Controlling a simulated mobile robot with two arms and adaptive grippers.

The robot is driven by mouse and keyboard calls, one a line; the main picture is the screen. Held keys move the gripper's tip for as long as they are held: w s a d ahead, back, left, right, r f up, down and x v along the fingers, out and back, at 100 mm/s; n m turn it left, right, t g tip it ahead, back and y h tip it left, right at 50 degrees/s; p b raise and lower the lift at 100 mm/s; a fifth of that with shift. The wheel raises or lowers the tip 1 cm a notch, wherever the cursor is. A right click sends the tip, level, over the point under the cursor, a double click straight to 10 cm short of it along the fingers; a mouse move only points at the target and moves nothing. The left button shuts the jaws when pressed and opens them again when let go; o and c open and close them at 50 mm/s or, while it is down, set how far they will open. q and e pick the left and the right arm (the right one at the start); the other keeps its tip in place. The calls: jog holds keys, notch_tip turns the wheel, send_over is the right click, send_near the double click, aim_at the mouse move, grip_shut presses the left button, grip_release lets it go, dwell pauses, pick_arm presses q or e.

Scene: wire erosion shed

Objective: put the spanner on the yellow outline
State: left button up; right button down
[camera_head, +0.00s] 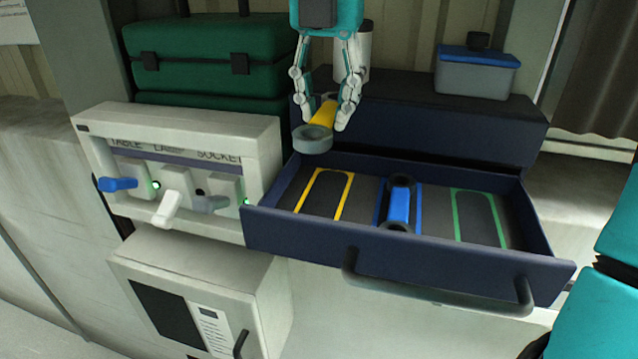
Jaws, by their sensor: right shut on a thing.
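My right gripper (328,92) is shut on a spanner with a yellow handle (324,112) and grey ring ends. The spanner is tilted, its lower ring above the drawer's back left corner; its upper end is partly hidden between the fingers. The yellow outline (344,195) lies on the floor of the open dark blue drawer (395,259), at the left, with nothing on it. The gripper is above and behind this outline. My left gripper is not in view.
A blue-handled spanner (400,205) lies on the blue outline mid-drawer. The green outline (457,217) at the right is empty. The drawer has raised walls and a front handle (437,285). A lever panel (181,165) stands at left; a lidded grey box (474,75) sits behind.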

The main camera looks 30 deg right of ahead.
jog(key=p, duration=0.1)
send_over(323, 199)
notch_tip(323, 199, down, 7)
jog(key=shift+w+f, duration=0.1)
jog(key=shift+f, duration=0.2)
jog(key=f, duration=0.3)
jog(key=shift+s+p, duration=0.25)
jog(key=shift+p, duration=0.15)
jog(key=shift+f, duration=0.5)
jog(key=c, duration=1.4)
grip_release()
jog(key=o, duration=0.3)
jog(key=shift+w, duration=0.2)
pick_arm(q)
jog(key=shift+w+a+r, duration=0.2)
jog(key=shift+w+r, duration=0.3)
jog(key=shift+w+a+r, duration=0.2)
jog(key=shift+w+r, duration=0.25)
pick_arm(e)
jog(key=shift+o, duration=0.2)
